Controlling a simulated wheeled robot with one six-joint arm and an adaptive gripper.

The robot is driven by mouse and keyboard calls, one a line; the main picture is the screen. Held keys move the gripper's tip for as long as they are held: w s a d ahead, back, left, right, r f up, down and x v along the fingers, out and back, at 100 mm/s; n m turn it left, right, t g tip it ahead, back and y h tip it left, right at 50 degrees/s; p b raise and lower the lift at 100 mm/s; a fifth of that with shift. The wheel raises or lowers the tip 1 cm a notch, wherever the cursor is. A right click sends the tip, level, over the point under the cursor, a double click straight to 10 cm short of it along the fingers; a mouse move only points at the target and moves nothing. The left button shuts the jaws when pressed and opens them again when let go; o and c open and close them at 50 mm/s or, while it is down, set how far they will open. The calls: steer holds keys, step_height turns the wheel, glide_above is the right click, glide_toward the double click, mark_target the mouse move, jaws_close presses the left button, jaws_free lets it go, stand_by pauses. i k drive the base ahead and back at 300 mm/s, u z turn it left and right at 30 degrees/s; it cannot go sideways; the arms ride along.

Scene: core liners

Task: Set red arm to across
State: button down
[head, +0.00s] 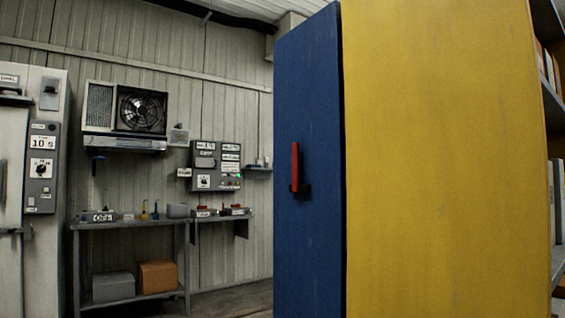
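A red arm (295,167) shows on the narrow blue face (308,90) of a tall cabinet, right of centre in the head view. It stands upright, its long side running up and down, with a small dark mount (303,192) at its lower end. Smaller red parts (203,208) lie on grey boxes on a wall shelf farther back; their shape is too small to tell. My gripper is not in view.
The cabinet's yellow side (440,150) fills the right, with loaded shelves (552,90) beyond it. At the back left are a grey bench (130,224) with boxes below, a wall fan unit (125,116), a control panel (216,166) and a pale cabinet (40,255) with a dial.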

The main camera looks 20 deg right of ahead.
mark_target(295, 186)
steer(key=z, duration=0.15)
steer(key=i, duration=1.2)
steer(key=z, duration=0.15)
